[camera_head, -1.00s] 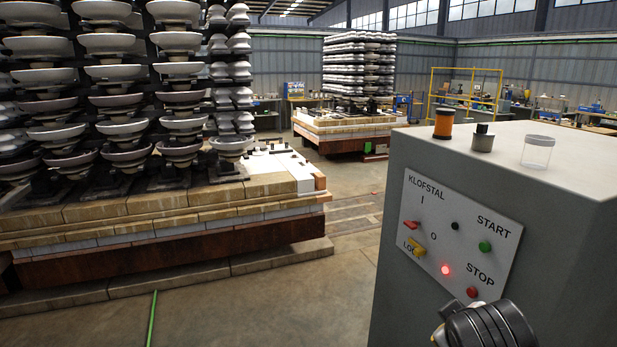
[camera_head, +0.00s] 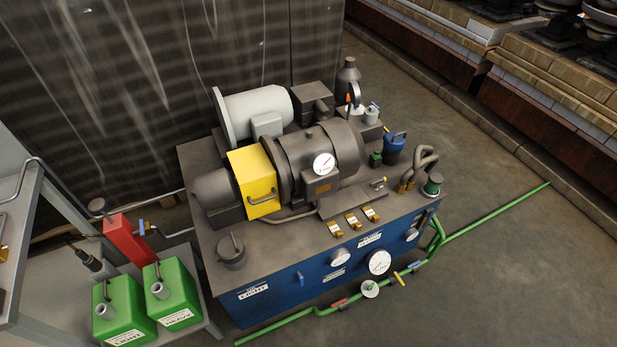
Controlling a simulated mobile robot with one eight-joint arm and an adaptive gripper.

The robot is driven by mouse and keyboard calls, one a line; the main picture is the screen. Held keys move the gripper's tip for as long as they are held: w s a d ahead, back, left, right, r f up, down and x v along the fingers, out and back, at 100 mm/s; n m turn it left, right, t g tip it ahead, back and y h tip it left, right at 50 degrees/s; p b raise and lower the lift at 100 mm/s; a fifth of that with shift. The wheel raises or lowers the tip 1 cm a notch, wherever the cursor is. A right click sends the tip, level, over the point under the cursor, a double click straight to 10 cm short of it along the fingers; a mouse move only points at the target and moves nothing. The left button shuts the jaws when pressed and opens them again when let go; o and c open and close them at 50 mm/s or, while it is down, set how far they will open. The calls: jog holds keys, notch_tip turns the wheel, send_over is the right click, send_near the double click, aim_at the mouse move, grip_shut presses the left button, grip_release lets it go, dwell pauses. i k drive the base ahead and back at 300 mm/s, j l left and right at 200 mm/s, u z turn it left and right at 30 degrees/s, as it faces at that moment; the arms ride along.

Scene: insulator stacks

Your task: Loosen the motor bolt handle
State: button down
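A motor unit stands on a blue hydraulic bench (camera_head: 310,292). Its dark grey motor (camera_head: 322,150) carries a round white gauge, and a yellow box-shaped cover (camera_head: 257,180) with a curved handle (camera_head: 262,197) sits at its left. A small lever with a yellow tip (camera_head: 377,182) lies at the motor's right foot. I cannot tell which of these handles is the motor bolt handle. A pale grey motor (camera_head: 252,112) sits behind. My gripper is not in view.
Green canisters (camera_head: 120,312) and a red jack-like tool (camera_head: 128,238) stand on a low grey table at the lower left. A dark wall (camera_head: 150,70) backs the bench. A green pipe (camera_head: 490,213) runs along the front and right. Floor to the right is clear.

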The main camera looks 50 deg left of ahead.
aim_at(375, 183)
jog(key=u, duration=1.5)
jog(key=i, duration=0.55)
jog(key=i+j+z, duration=0.1)
jog(key=i, duration=0.45)
